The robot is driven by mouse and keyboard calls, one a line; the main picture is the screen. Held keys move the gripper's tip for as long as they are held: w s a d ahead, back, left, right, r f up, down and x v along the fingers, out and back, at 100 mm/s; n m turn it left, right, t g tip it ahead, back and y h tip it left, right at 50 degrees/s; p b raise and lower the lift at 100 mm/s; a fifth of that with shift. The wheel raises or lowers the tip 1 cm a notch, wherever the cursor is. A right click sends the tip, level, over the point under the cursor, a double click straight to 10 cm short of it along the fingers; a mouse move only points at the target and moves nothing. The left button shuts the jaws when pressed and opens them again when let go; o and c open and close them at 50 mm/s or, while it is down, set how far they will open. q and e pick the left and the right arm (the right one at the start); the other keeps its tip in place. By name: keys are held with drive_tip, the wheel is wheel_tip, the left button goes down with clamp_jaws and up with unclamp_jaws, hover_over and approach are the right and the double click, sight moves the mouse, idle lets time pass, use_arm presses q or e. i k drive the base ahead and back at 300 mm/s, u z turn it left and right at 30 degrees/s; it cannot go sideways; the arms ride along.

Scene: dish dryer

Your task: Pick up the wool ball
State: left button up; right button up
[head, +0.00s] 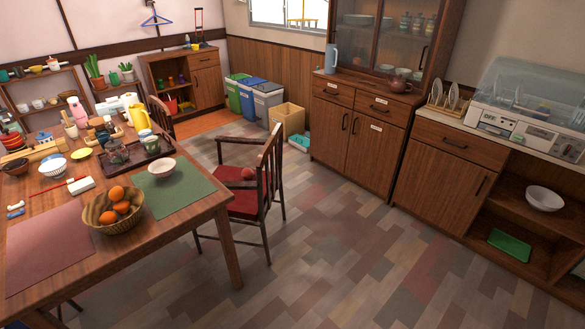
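A small round reddish ball, which looks like the wool ball (248,174), rests on the red seat of a wooden chair (248,204). The chair stands at the right end of the dining table, and its back and arm rails rise around the seat. The ball shows just left of the chair's slatted back. Neither of my grippers is in the head view, so I cannot see whether they are open or shut.
The dining table (208,205) at left holds an orange basket (98,222), bowls and bottles. Wooden cabinets (358,120) and a counter with a dish dryer (530,105) line the right. Bins (250,100) and a cardboard box (287,119) stand behind. The floor (345,240) right of the chair is clear.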

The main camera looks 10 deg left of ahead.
sight(247, 173)
drive_tip(key=z, duration=0.45)
drive_tip(key=i, duration=1.55)
drive_tip(key=u, duration=0.5)
